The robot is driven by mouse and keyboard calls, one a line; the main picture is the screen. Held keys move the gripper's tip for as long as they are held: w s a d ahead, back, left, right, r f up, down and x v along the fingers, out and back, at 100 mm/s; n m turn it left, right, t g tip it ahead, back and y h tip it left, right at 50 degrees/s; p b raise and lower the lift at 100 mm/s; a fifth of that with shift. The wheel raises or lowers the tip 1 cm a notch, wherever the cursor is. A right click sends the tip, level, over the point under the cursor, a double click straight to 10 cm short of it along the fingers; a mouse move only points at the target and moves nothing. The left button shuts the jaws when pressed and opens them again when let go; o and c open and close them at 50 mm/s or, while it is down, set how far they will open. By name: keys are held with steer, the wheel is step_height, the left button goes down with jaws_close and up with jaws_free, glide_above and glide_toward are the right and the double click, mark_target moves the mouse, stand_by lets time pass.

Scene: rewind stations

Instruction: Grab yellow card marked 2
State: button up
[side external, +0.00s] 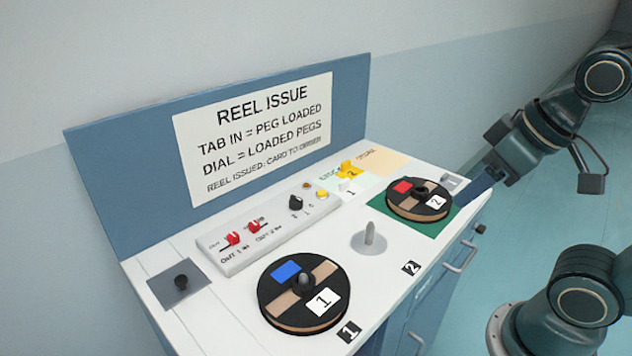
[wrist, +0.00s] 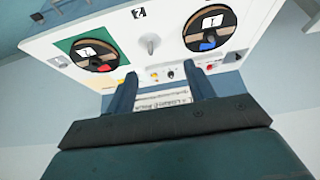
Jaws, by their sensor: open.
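The yellow card marked 2 (side external: 347,169) is at the back right of the bench top, beside the pale green and peach areas, in the side view. I cannot make it out in the wrist view, where my left finger may cover it. My gripper (side external: 477,188) is at the bench's right end, apart from the card, with the reel marked 2 (side external: 420,199) between them. In the wrist view my gripper (wrist: 160,88) is open, with nothing seen between its two fingers.
The reel marked 1 (side external: 304,292) lies at the front left, and a grey peg (side external: 369,240) stands between the reels. A switch panel (side external: 272,235) with red switches, a black dial and a yellow button lies left of the card. The sign board (side external: 354,100) rises behind.

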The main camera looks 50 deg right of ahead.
steer(key=shift+o, duration=0.9)
steer(key=w+d+r, duration=0.2)
steer(key=w+d, duration=0.2)
steer(key=w, duration=0.7)
steer(key=w+d+r, duration=0.2)
steer(key=w+d, duration=0.2)
steer(key=w, duration=0.8)
steer(key=w+d+f+g, duration=0.1)
steer(key=w+d+f, duration=1.4)
steer(key=d, duration=0.3)
steer(key=shift+w+f, duration=0.15)
steer(key=shift+w, duration=0.55)
steer(key=shift+f, duration=0.15)
